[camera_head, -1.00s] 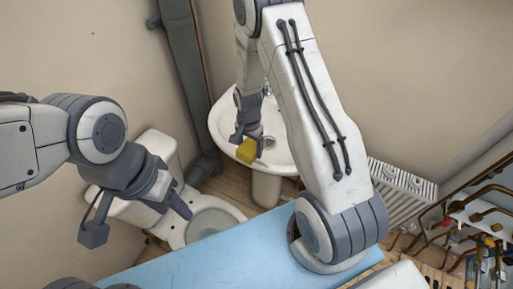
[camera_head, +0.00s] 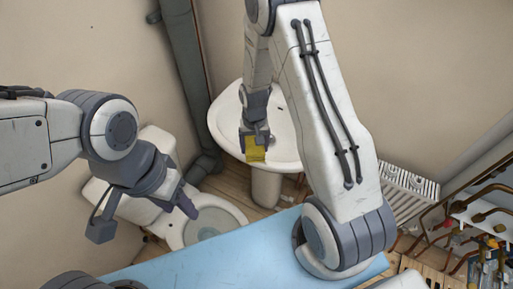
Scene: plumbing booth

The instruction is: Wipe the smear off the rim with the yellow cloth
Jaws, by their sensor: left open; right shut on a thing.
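The yellow cloth (camera_head: 255,154) is a small yellow block shape in the jaws of my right gripper (camera_head: 256,142). It is over the near rim of the white sink basin (camera_head: 284,142); I cannot tell whether it touches the rim. No smear can be made out; the cloth, gripper and arm hide part of the rim and bowl. My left gripper (camera_head: 143,222) is open and empty, with its fingers apart in front of the toilet (camera_head: 228,213).
A blue surface (camera_head: 235,255) lies in front of me. A grey pipe (camera_head: 185,70) runs down the wall left of the sink. A white radiator (camera_head: 405,190) and a rack of tools and copper pipes (camera_head: 485,215) stand at the right.

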